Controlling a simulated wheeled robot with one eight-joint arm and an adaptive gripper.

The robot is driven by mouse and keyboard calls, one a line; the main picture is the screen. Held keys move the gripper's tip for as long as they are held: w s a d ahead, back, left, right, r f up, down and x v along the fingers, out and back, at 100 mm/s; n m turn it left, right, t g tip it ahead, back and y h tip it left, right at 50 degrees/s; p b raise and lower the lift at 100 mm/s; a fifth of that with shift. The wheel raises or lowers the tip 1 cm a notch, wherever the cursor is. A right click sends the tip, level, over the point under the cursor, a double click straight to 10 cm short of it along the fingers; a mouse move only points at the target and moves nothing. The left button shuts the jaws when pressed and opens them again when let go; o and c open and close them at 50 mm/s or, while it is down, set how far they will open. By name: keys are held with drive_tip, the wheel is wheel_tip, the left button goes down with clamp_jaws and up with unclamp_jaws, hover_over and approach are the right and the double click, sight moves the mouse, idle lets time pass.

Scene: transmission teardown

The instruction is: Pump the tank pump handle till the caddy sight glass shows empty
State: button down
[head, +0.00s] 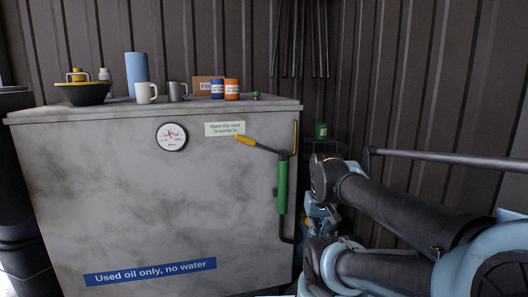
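The pump handle (262,146) is a dark lever with a yellow grip, reaching left from the green pump body (282,187) on the right of the grey tank's front (130,205). The grip is tilted slightly up, below a label that reads about opening the vent to pump in. My arm comes in from the right, and its end is beside the tank's right edge, apart from the handle. My gripper's fingers cannot be made out clearly there. I cannot identify the caddy or its sight glass in this view.
A small green fitting (256,96) sits on the tank top, with mugs (146,92), a blue roll (137,70), small tubs (217,89) and a black funnel (83,93). A round dial (172,137) is on the tank front. A grey rail (440,157) runs at right.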

drive_tip(key=w+a+r+y, duration=0.1)
drive_tip(key=w+a+r, duration=0.4)
drive_tip(key=w+r, duration=0.6)
drive_tip(key=w+a+r+n+y, duration=0.1)
drive_tip(key=w+a+r, duration=0.4)
drive_tip(key=w+r, duration=0.5)
drive_tip(key=w+a+r+g+y, duration=0.1)
drive_tip(key=w+a+r, duration=0.4)
drive_tip(key=w+r, duration=0.6)
wheel_tip(320, 180, up, 7)
drive_tip(key=shift+w+a+f+n+y, duration=0.1)
drive_tip(key=shift+w+a+n+y, duration=0.25)
drive_tip(key=shift+y, duration=0.55)
drive_tip(key=shift+d, duration=0.1)
drive_tip(key=x, duration=1.4)
